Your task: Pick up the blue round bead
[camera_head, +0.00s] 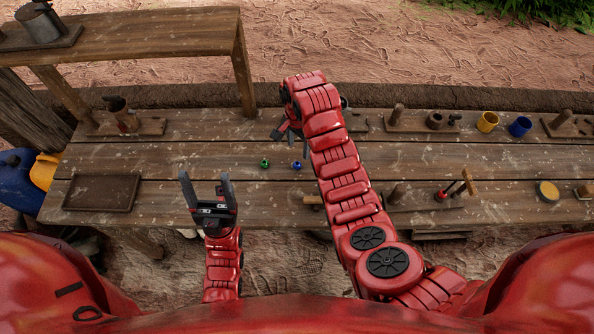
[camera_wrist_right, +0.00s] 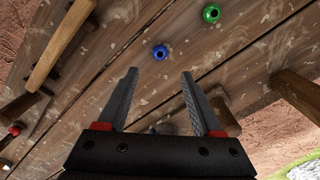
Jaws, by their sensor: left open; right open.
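The blue round bead (camera_head: 297,166) lies on the wooden table, just right of a green bead (camera_head: 265,162). In the right wrist view the blue bead (camera_wrist_right: 160,52) lies beyond the fingertips, between their lines, and the green bead (camera_wrist_right: 211,13) is farther off to the upper right. My right gripper (camera_wrist_right: 158,75) is open and empty, apart from the blue bead. In the head view my right gripper (camera_head: 288,130) is partly hidden by its own arm, above and left of the bead. My left gripper (camera_head: 205,177) is open and empty at the table's front edge, left of both beads.
A wooden hammer (camera_wrist_right: 62,45) lies left of my right gripper in the wrist view. A dark tray (camera_head: 102,193) is on the table's left. Yellow (camera_head: 488,121) and blue (camera_head: 520,126) cups stand at the back right. The tabletop around the beads is mostly clear.

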